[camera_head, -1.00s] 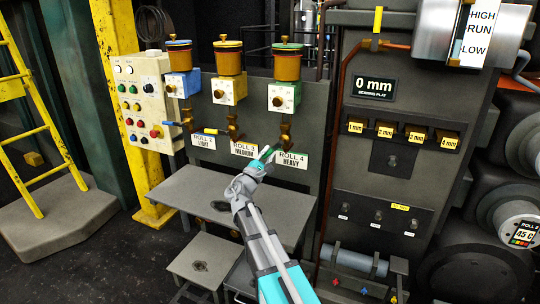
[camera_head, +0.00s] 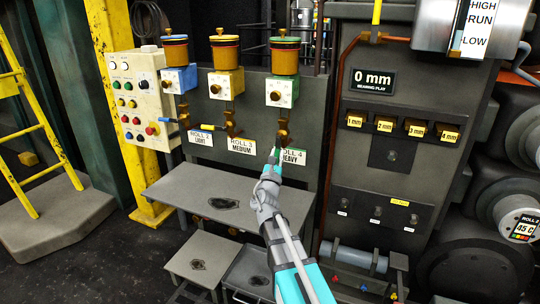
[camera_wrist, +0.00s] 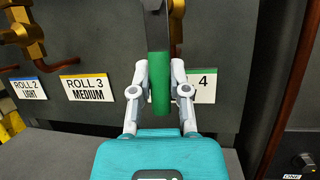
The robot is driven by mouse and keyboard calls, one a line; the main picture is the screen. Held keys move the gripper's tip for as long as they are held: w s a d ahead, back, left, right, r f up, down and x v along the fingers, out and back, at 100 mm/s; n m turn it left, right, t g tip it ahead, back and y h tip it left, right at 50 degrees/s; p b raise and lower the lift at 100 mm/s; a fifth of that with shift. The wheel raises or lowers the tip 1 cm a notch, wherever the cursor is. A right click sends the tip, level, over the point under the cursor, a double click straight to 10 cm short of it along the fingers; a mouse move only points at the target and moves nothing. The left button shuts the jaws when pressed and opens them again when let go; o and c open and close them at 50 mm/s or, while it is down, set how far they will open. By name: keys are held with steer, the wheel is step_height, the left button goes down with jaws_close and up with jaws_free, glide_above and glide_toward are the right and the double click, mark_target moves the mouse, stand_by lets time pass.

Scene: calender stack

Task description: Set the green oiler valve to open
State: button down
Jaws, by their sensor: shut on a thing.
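The green oiler (camera_head: 282,92) stands at the right end of the row of three, above the ROLL 4 HEAVY label (camera_head: 291,157). Its brass valve (camera_head: 283,132) is below it. The green valve handle (camera_wrist: 160,82) hangs nearly straight down in the wrist view, in front of the label. My gripper (camera_wrist: 159,76) is shut on this handle, with one finger on each side. In the head view my gripper (camera_head: 274,160) is at the label's left edge and mostly hides the handle.
The yellow oiler (camera_head: 226,84) and blue oiler (camera_head: 180,79) stand to the left; the yellow handle (camera_head: 207,127) points left. A grey shelf (camera_head: 180,190) lies below. A button box (camera_head: 130,105) is at left.

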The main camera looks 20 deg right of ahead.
steer(key=shift+s+f+n, duration=0.1)
steer(key=shift+s+n, duration=0.1)
steer(key=shift+n, duration=0.2)
steer(key=c, duration=0.6)
jaws_free()
steer(key=shift+d, duration=0.1)
